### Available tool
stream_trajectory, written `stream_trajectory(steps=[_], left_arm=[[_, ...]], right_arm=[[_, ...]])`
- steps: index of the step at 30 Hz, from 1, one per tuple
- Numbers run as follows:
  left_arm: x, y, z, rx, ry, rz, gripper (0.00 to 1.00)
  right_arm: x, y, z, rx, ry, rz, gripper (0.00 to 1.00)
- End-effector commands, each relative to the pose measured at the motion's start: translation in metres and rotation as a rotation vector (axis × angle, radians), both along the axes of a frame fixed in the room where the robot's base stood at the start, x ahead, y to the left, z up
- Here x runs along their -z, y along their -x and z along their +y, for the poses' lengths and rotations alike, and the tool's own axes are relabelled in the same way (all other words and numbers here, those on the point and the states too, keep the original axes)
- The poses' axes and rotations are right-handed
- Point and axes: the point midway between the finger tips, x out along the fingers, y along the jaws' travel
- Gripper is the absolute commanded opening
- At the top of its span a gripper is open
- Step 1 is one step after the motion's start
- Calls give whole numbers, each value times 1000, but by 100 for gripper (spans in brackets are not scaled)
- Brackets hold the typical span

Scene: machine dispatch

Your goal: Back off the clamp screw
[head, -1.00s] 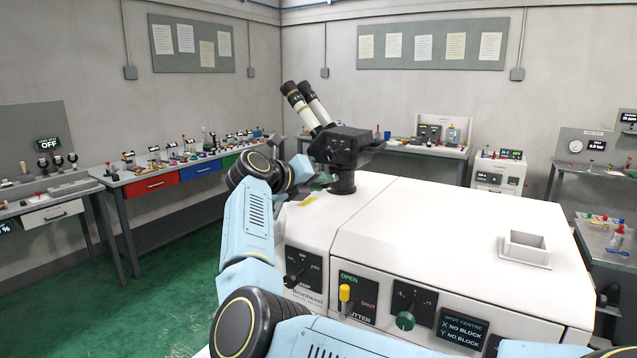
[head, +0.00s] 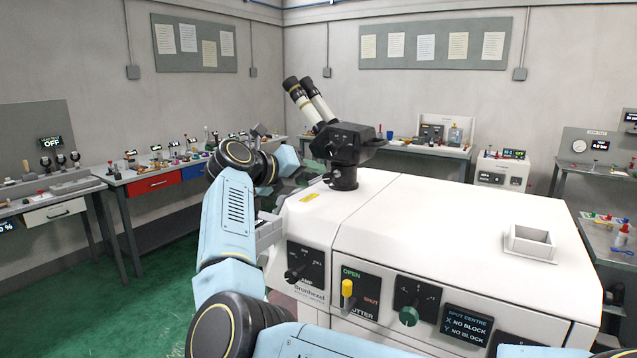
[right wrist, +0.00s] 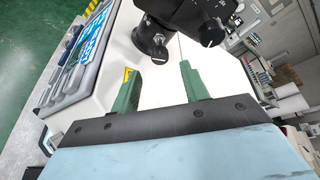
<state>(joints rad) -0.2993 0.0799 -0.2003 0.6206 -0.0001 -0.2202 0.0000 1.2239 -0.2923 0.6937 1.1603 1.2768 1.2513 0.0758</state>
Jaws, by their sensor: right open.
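The microscope (head: 345,150), with a black head and two white eyepiece tubes, stands on a round black post on top of the white machine (head: 440,230). In the right wrist view its round black foot (right wrist: 150,44) has a small dark knob on its side, possibly the clamp screw; I cannot tell for sure. A larger black knob (right wrist: 212,34) sits on the microscope body. My right gripper (head: 310,173) is beside the post's left side, partly hidden by its wrist. In the right wrist view its green fingers (right wrist: 158,75) are apart and empty, short of the foot. My left gripper is not in view.
A square white frame (head: 530,243) sits on the lid's right. Benches with small items line the walls. The lid's middle is clear.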

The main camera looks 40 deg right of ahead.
Motion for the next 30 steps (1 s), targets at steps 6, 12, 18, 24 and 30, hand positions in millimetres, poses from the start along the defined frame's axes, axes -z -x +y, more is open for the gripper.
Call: stream_trajectory(steps=[6, 12, 18, 24, 30], left_arm=[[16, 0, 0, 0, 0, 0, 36], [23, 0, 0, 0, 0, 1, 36], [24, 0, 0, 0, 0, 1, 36], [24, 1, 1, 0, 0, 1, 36], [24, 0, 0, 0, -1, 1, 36]], right_arm=[[-14, 2, 48, -3, 0, -3, 45], [-24, 4, 75, 0, 1, -1, 45], [-28, 5, 84, 0, 0, -1, 45], [-28, 5, 84, 0, 0, -1, 45], [-28, 4, 84, -1, 0, -1, 36]])
